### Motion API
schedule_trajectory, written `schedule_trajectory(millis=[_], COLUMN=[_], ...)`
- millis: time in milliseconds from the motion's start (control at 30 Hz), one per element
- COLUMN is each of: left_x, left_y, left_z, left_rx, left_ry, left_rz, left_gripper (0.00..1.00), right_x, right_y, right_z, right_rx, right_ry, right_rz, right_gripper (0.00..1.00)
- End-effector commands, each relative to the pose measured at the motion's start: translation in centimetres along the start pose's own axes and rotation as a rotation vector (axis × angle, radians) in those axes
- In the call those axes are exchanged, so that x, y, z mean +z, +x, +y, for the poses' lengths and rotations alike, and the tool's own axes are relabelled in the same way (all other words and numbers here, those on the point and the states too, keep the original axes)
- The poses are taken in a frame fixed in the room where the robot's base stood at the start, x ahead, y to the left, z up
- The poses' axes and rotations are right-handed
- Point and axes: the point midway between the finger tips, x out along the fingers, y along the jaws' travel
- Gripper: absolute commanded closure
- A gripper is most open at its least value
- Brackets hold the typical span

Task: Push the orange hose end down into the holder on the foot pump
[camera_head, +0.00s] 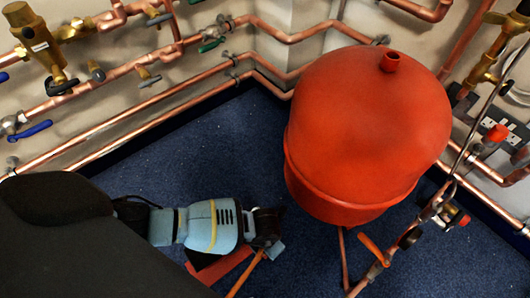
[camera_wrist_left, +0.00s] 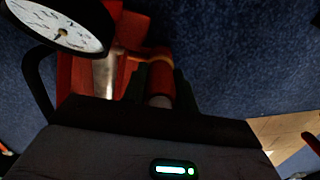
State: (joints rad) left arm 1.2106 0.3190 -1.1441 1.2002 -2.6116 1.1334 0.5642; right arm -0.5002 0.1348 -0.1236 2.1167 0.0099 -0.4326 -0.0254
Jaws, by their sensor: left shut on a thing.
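The red foot pump (camera_head: 222,266) lies on the blue carpet, partly under my left arm in the head view. In the left wrist view, its red frame (camera_wrist_left: 82,75), a silver cylinder (camera_wrist_left: 107,74) and a round white gauge (camera_wrist_left: 62,27) show. My left gripper (camera_head: 270,246) is at the pump's right end, low over the floor. In the left wrist view its dark fingers (camera_wrist_left: 160,88) are shut on the orange hose end (camera_wrist_left: 160,78). The orange hose (camera_head: 246,272) runs down from the gripper. The holder is hidden, so I cannot tell whether the hose end sits in it.
A large red tank (camera_head: 360,130) stands right of my gripper. Copper pipes (camera_head: 140,105) with valves line the walls. A pipe with an orange lever (camera_head: 373,249) rises at the right. Blue carpet (camera_head: 225,140) is clear between arm and wall.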

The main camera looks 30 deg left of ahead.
Motion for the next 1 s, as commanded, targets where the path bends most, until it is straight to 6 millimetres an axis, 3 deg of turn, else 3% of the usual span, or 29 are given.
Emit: schedule_trajectory(millis=[267,300,467,767,1000], left_x=[0.0,0.0,0.0,0.0,0.0], left_y=[0.0,0.0,0.0,-0.1,-3.0], left_z=[0.0,0.0,0.0,0.0,0.0], left_rx=[0.000,0.000,0.000,0.000,0.000], left_ry=[0.000,0.000,0.000,0.000,0.000], left_rz=[0.000,0.000,0.000,0.000,-0.003], left_gripper=[0.97,0.67,0.46,0.46,0.46], right_x=[0.5,0.6,0.7,0.4,-0.3], right_y=[-0.3,-0.3,-0.3,-0.3,-1.2], right_z=[-0.1,-0.1,-0.1,-0.1,-0.1], right_rx=[-0.002,-0.002,-0.002,-0.001,0.000], right_ry=[0.002,0.002,0.002,0.002,0.000], right_rz=[-0.011,-0.013,-0.014,-0.009,0.001], right_gripper=[1.00,1.00,1.00,1.00,1.00])
